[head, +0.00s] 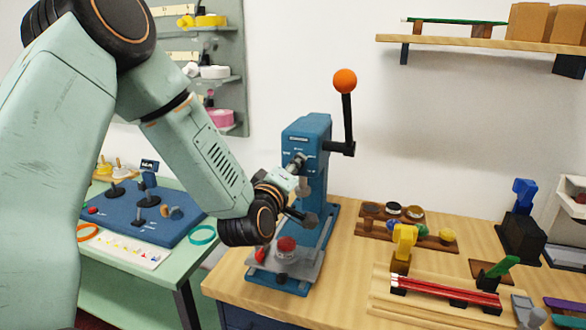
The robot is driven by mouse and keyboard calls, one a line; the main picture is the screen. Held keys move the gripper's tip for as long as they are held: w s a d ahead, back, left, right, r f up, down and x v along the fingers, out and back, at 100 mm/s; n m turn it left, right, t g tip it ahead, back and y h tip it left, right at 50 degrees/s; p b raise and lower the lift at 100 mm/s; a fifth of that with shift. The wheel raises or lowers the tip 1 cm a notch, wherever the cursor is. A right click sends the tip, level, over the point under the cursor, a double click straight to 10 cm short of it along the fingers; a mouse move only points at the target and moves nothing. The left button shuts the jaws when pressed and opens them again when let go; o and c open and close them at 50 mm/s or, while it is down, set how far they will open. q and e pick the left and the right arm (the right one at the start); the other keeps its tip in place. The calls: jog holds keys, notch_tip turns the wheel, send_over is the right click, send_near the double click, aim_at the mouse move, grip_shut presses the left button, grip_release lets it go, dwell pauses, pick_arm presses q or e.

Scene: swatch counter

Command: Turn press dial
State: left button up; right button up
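The blue press (308,140) stands upright at the left end of the wooden counter. Its black lever points up and ends in an orange ball (345,81). A red round piece (287,244) sits on the press's grey base plate. My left gripper (303,190) is in front of the press's face, with its dark fingers apart, one above the other. A small greyish knob shows between the fingers; it may be the dial, but my gripper and wrist partly hide that area. I cannot tell whether the fingers touch it. My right gripper is out of view.
Right of the press are a wooden rack with round pots (392,210), a yellow clamp (404,240) and red rods (445,290). A green side table (120,275) with a blue board (150,222) stands at left. A wall shelf (470,45) hangs at upper right.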

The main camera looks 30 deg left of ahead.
pick_arm(q)
grip_shut()
jog(key=m+p, duration=0.6)
jog(key=m, duration=0.5)
jog(key=shift+a+r+m, duration=0.1)
jog(key=shift+m, duration=0.2)
dwell(0.4)
jog(key=o, duration=0.8)
grip_release()
